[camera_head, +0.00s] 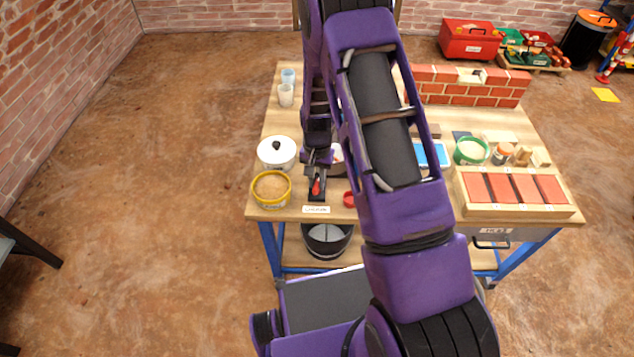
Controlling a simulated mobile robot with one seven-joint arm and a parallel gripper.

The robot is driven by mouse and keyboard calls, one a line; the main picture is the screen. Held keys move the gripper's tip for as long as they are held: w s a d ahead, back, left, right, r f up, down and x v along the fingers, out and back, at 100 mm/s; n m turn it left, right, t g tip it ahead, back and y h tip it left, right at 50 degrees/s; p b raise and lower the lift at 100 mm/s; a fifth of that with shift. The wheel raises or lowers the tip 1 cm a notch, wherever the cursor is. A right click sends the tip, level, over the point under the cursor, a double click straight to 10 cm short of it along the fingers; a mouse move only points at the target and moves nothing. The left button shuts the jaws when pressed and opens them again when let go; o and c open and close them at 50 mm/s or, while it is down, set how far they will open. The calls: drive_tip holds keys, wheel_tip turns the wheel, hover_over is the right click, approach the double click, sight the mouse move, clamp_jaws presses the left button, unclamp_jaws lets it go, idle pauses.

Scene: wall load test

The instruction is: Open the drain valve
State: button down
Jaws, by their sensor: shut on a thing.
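The drain valve shows as a small red handle (316,187) on a dark fitting near the table's front edge, just behind a small white label (316,209). My gripper (317,176) points down over it and is shut on the red handle. The fingers and the arm above hide most of the valve body, so how far the handle is turned cannot be told. A dark bucket (327,247) stands below the table edge under the valve; its inside looks pale grey.
A red round piece (348,199) lies right of the valve. A brick tray (515,208) and small brick wall (470,95) stand right.

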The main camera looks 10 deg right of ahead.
sight(316, 183)
drive_tip(key=shift+n+b, duration=0.3)
drive_tip(key=shift+n, duration=1.3)
drive_tip(key=c, duration=0.8)
unclamp_jaws()
wheel_tip(316, 183, up, 18)
drive_tip(key=p, duration=0.2)
drive_tip(key=shift+f+p, duration=0.25)
drive_tip(key=shift+p, duration=0.05)
